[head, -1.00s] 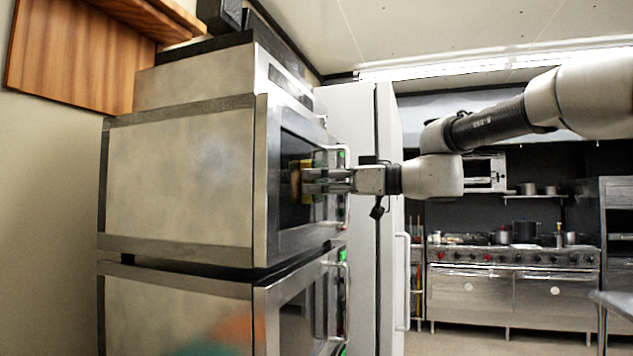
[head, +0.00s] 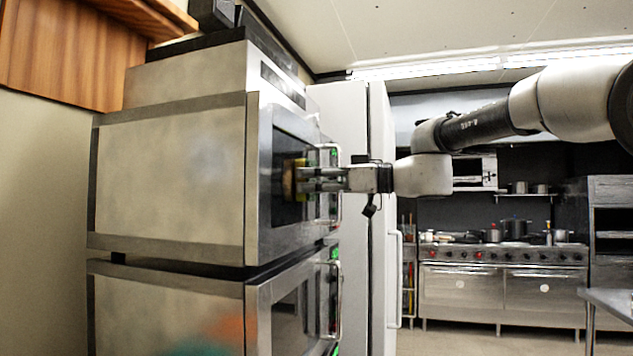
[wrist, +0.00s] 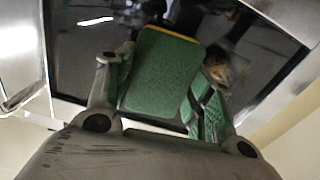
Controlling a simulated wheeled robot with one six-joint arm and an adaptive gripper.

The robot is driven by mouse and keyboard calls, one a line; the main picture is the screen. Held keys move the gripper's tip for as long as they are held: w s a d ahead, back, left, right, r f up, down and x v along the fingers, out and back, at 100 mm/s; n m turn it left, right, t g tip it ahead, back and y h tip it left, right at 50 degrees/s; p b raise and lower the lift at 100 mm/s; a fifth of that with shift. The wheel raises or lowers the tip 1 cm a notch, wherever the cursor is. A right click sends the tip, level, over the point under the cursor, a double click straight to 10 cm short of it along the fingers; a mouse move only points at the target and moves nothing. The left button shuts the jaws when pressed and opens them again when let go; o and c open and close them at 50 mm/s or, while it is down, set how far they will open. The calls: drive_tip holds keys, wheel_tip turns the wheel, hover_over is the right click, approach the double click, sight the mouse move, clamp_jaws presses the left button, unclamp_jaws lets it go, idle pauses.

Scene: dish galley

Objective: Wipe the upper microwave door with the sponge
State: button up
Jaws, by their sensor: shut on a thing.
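The upper microwave (head: 170,170) stands stacked on a lower one at the left in the head view. Its door, with a dark glass pane (head: 284,212), faces right and is seen at a steep angle. My gripper (head: 306,180) reaches in from the right and is shut on the sponge (head: 289,179), a yellow and green block at the dark pane. In the wrist view the sponge (wrist: 160,75) shows its green face and yellow edge between the fingers, in front of the dark door glass (wrist: 85,60). Whether it touches the glass is hard to tell.
The upper door's handle (head: 337,190) stands out close beside my gripper. The lower microwave (head: 170,310) is directly below. A tall white cabinet (head: 345,130) stands behind the gripper. A steel range (head: 500,275) with pots is far back, with open floor before it.

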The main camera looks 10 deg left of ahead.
sight(282, 177)
drive_tip(key=shift+s+a, duration=0.15)
drive_tip(key=shift+s, duration=2.5)
drive_tip(key=shift+s+a, duration=0.15)
drive_tip(key=shift+s, duration=0.8)
drive_tip(key=shift+s+a, duration=0.1)
drive_tip(key=shift+s, duration=0.8)
drive_tip(key=shift+s+d, duration=0.2)
drive_tip(key=shift+d, duration=2.75)
drive_tip(key=d, duration=0.3)
drive_tip(key=shift+s, duration=0.1)
